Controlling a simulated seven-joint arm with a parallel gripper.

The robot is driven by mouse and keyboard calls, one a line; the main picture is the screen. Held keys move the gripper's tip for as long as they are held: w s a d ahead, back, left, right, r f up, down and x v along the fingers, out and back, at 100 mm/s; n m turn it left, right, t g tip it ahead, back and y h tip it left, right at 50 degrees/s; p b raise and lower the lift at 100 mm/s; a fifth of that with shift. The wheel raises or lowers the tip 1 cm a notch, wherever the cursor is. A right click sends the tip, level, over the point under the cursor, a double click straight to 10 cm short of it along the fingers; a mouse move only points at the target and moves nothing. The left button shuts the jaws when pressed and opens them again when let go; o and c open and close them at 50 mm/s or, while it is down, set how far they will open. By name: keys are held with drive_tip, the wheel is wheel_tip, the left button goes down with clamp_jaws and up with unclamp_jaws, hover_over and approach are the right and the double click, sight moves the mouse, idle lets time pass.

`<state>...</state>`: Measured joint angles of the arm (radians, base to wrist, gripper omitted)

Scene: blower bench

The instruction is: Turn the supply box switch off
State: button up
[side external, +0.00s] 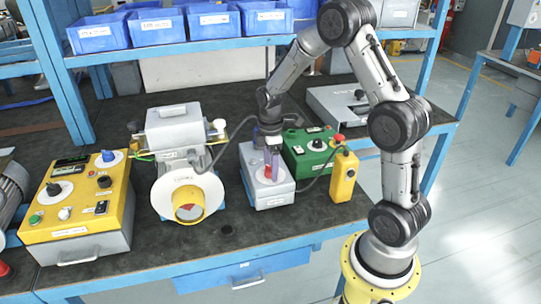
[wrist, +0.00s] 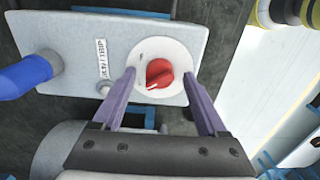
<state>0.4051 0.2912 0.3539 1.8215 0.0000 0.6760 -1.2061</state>
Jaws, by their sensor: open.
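The supply box is a pale grey box (side external: 262,192) on the bench, with a red rotary switch (side external: 268,172) on its top. In the wrist view the box top (wrist: 80,40) carries the red switch (wrist: 159,73) on a round white dial. The white mark on the knob points toward the lower left in that view. My gripper (side external: 271,158) points down over the switch. In the wrist view my open gripper (wrist: 159,75) has one purple finger on each side of the knob, with visible gaps. The dial's markings are too small to read.
A green box (side external: 308,152) and a yellow pendant (side external: 344,178) stand close on the right. The white blower (side external: 175,130) is on the left, beyond it a yellow control box (side external: 85,195). A blue plug (wrist: 25,77) enters the supply box. The front bench strip is clear.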

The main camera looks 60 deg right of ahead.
wheel_tip(320, 180, up, 14)
drive_tip(key=shift+f, duration=0.2)
idle(0.4)
drive_tip(key=s+a+r+t, duration=0.4)
drive_tip(key=s+a+r, duration=0.5)
drive_tip(key=a+r, duration=0.25)
drive_tip(key=s+a+f+m, duration=0.2)
drive_tip(key=s+f+m, duration=0.1)
drive_tip(key=s+m, duration=0.1)
drive_tip(key=s+a+f+m+t, duration=0.1)
drive_tip(key=s+a+f+m, duration=0.1)
drive_tip(key=s+m, duration=0.3)
drive_tip(key=shift+s+f+t, duration=0.3)
drive_tip(key=shift+s+f, duration=0.1)
drive_tip(key=shift+s, duration=0.35)
